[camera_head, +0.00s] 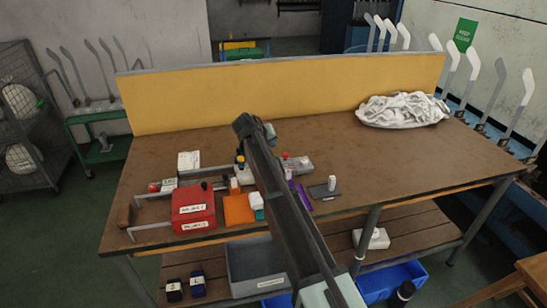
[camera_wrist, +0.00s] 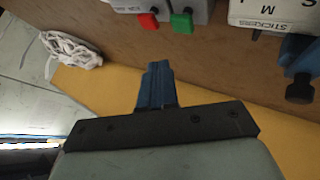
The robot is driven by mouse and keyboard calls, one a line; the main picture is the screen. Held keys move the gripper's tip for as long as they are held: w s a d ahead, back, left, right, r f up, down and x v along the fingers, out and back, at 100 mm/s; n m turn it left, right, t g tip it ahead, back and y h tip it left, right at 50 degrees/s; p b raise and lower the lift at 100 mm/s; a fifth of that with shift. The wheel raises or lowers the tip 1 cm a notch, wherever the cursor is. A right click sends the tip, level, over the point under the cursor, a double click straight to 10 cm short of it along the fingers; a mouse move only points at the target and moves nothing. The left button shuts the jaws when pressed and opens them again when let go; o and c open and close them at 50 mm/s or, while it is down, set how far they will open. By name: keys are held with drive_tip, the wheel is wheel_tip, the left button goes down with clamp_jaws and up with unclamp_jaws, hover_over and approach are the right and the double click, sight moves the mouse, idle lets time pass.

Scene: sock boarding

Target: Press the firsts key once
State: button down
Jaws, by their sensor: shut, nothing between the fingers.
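A grey key box (camera_wrist: 190,8) shows at the top of the wrist view, with a red key (camera_wrist: 148,21) and a green key (camera_wrist: 182,22) on its edge facing my gripper. I cannot read which key is the firsts key. In the head view the grey box (camera_head: 300,165) stands on the bench just right of my arm, partly hidden by it. My gripper (camera_wrist: 156,68) has its blue fingers together and empty, apart from both keys. In the head view my arm hides the fingertips.
A white box marked STICKERS M (camera_wrist: 275,14) is beside the key box, with a dark blue stamp-like tool (camera_wrist: 300,75) by it. A red box (camera_head: 193,208) and orange item (camera_head: 238,209) lie left of my arm. White socks (camera_head: 403,109) are piled back right. A yellow board (camera_head: 290,88) lines the back.

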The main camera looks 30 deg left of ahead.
drive_tip(key=shift+r, duration=1.1)
